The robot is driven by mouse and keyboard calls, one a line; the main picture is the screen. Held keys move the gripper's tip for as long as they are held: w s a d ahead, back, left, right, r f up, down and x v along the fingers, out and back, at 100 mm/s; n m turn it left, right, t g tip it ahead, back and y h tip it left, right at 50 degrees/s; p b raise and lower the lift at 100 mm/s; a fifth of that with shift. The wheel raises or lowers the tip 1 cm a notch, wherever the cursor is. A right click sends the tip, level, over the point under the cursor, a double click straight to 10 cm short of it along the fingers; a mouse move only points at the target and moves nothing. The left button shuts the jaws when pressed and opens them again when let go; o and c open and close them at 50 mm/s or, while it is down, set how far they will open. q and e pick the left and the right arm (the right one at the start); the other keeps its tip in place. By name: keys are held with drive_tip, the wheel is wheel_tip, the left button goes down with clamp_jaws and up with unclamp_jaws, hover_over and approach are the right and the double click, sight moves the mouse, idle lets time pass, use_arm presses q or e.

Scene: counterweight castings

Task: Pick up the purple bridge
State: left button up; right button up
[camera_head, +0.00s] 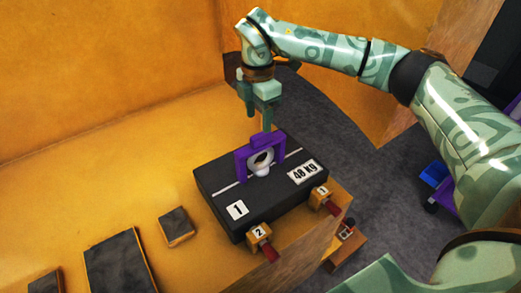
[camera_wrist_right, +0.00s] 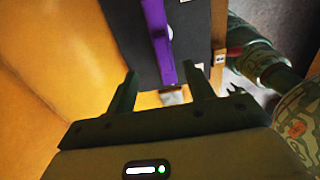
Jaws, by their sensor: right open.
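The purple bridge (camera_head: 241,161) stands upright as an arch on top of the dark casting (camera_head: 222,193), around a small whitish knob (camera_head: 261,162). The casting carries labels "1" and "40 Kg". My right gripper (camera_head: 257,122) is open and points down, just above and behind the bridge in the head view. In the right wrist view, the bridge (camera_wrist_right: 158,40) runs as a purple bar ahead of the open fingertips (camera_wrist_right: 165,80), with nothing between them. My left gripper is not in view.
The casting sits on a yellow surface (camera_head: 150,130) near its right edge. Numbered blocks with red parts, "2" (camera_head: 259,236) and "1" (camera_head: 321,196), stand along its front right side. Dark flat pads (camera_head: 118,265) lie at the lower left. Yellow walls (camera_head: 100,60) rise behind.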

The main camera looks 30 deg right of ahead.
sight(261, 134)
wheel_tip(261, 134, down, 4)
drive_tip(key=shift+r, duration=0.15)
drive_tip(key=f, duration=0.5)
drive_tip(key=shift+s+d+f+p, duration=0.15)
drive_tip(key=shift+s+d+p, duration=0.1)
drive_tip(key=shift+p, duration=0.1)
clamp_jaws()
